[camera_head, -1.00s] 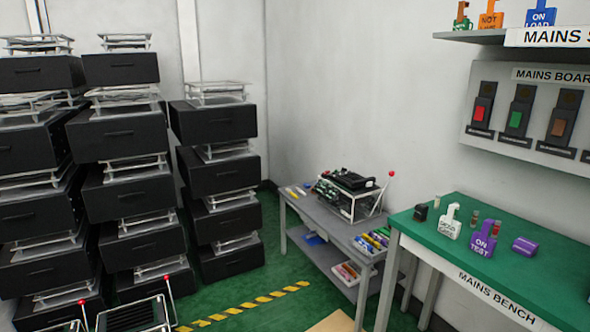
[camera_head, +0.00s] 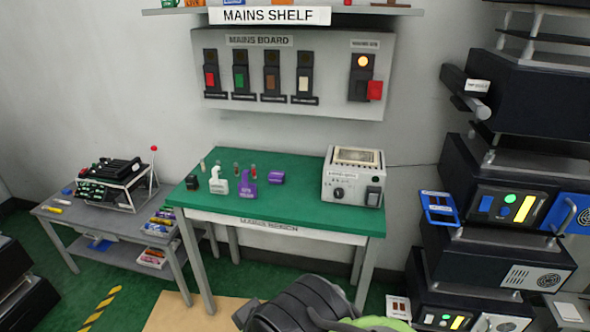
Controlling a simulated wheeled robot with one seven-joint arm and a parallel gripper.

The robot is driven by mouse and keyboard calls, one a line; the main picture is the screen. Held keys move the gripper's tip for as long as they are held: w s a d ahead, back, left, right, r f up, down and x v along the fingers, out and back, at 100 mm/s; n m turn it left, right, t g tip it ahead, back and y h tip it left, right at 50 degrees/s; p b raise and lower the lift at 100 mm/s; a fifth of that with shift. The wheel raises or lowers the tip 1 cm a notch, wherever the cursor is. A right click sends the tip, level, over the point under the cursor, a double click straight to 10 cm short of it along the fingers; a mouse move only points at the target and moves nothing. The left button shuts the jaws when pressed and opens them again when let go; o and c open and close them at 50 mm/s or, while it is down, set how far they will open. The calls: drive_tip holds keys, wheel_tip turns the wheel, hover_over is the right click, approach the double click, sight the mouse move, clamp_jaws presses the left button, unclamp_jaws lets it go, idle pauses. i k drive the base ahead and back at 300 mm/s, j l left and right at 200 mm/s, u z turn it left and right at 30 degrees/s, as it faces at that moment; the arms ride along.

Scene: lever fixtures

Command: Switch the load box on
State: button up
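A light grey box (camera_head: 340,188) stands at the right end of the green-topped mains bench (camera_head: 270,215). It looks like the load box, but its front label is too small to read. Its front has a round dark knob (camera_head: 339,193) on the left and a black rocker-like switch (camera_head: 373,196) on the right. A framed cream panel (camera_head: 357,156) is on its top. I cannot tell the switch's position. Dark rounded parts at the bottom middle look like my own arm; my gripper does not show.
The mains board (camera_head: 290,75) on the wall has several switches and a lit orange lamp (camera_head: 363,61). A white tag (camera_head: 218,182), purple tag (camera_head: 247,184) and purple cylinder (camera_head: 277,177) stand on the bench. Black equipment stacks (camera_head: 470,255) flank its right; a grey side table (camera_head: 100,222) is left.

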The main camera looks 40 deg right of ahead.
sight(372, 200)
drive_tip(key=z, duration=2)
drive_tip(key=i+j, duration=1.05)
drive_tip(key=j+u, duration=0.05)
drive_tip(key=j, duration=0.1)
